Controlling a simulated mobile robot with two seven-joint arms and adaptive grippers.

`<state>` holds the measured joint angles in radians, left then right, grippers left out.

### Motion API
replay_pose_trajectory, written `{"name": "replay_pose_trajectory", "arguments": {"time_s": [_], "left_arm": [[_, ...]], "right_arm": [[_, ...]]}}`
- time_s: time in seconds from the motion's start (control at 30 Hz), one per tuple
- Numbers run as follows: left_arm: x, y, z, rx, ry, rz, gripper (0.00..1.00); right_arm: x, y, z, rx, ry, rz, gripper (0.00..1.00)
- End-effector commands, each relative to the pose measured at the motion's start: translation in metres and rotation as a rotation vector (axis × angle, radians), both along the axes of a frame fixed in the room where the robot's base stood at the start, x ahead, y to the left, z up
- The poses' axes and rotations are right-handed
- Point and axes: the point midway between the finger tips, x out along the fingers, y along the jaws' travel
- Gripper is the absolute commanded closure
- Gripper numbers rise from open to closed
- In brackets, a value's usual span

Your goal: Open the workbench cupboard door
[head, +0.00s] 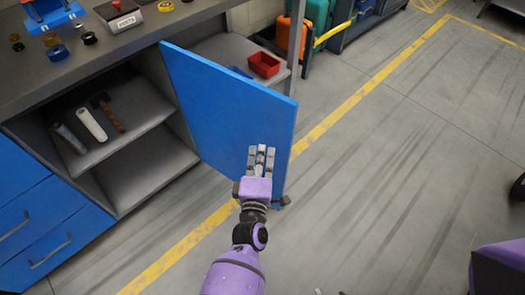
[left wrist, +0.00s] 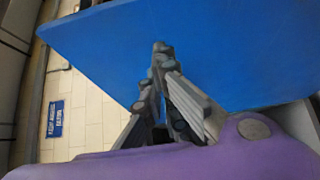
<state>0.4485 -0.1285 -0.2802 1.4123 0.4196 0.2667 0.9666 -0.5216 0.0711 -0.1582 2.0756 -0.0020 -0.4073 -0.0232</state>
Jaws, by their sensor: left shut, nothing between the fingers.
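The workbench cupboard door (head: 225,115) is a blue panel that stands swung well open, hinged at its left edge beside the cupboard. The cupboard interior (head: 135,160) shows two grey shelves. My left gripper (head: 261,150) is shut and empty, its fingertips in front of the lower outer part of the door in the head view. In the left wrist view the shut fingers (left wrist: 160,50) lie over the blue door (left wrist: 230,50), at or very near its face; contact cannot be told for sure. The door's handle is not clearly visible.
Rolls and a hammer (head: 105,112) lie on the upper shelf. Blue drawers (head: 40,225) sit left of the cupboard. A red bin (head: 264,65) stands on a shelf behind the door. The floor (head: 400,170) to the right is clear.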

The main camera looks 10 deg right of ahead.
Motion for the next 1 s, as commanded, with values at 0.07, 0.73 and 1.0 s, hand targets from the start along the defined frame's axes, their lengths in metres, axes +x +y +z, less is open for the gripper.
{"name": "replay_pose_trajectory", "arguments": {"time_s": [0.07, 0.73, 1.0], "left_arm": [[-0.01, -0.006, -0.001, -0.004, 0.004, -0.001, 1.0], [-0.087, -0.051, 0.0, -0.001, 0.0, 0.0, 1.0], [-0.088, -0.057, -0.005, 0.087, -0.001, -0.027, 1.0]], "right_arm": [[-0.002, 0.0, -0.001, 0.0, 0.003, -0.001, 0.6], [-0.003, 0.001, -0.006, 0.0, 0.008, 0.0, 0.6], [-0.003, 0.0, -0.006, 0.0, 0.009, 0.0, 0.6]]}}
